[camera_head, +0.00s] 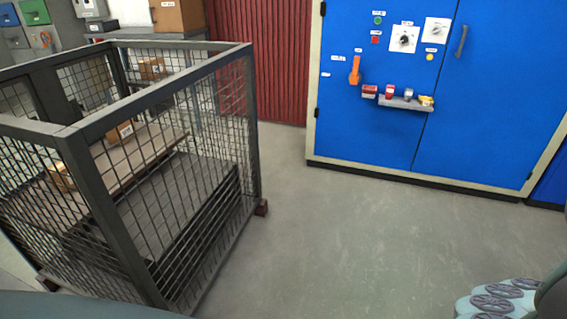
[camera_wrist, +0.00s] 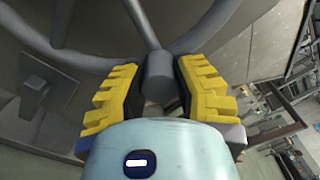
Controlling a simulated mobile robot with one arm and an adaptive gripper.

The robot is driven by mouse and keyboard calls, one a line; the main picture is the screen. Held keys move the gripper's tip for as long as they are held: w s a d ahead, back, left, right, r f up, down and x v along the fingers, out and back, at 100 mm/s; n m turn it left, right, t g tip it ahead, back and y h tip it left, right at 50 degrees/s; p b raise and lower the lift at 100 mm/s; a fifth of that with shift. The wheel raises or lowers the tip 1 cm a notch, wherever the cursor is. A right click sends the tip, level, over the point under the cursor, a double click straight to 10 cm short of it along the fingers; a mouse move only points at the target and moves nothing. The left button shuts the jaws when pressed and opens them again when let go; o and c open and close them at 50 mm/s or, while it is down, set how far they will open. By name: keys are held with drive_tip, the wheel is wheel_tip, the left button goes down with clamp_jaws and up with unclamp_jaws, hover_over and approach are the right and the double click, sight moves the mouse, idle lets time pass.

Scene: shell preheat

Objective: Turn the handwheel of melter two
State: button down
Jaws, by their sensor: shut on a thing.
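The handwheel (camera_wrist: 205,36) shows in the wrist view as a grey rim with spokes, running across the top of the picture. A short, thick grey grip (camera_wrist: 157,76) stands on its rim. My gripper (camera_wrist: 160,88), with stepped yellow and black finger pads, is shut on this grip, one finger on each side. Part of the wheel lies outside the picture. No melter label can be read in the wrist view. Neither the handwheel nor my gripper shows in the head view.
A dark wire-mesh cage (camera_head: 100,122) with boards and boxes stands at left in the head view. A blue cabinet (camera_head: 480,120) with switches and a small shelf (camera_head: 405,103) is at right. Grey floor (camera_head: 310,240) between them is clear. A red corrugated panel (camera_head: 258,60) stands behind.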

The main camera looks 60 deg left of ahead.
drive_tip(key=shift+w+a+f+m+b, duration=0.1)
drive_tip(key=shift+w+f+m+b, duration=0.05)
drive_tip(key=shift+f+m+b, duration=0.3)
drive_tip(key=c, duration=0.6)
unclamp_jaws()
drive_tip(key=shift+r, duration=0.1)
drive_tip(key=shift+c, duration=0.2)
drive_tip(key=shift+a, duration=0.1)
drive_tip(key=v, duration=1.2)
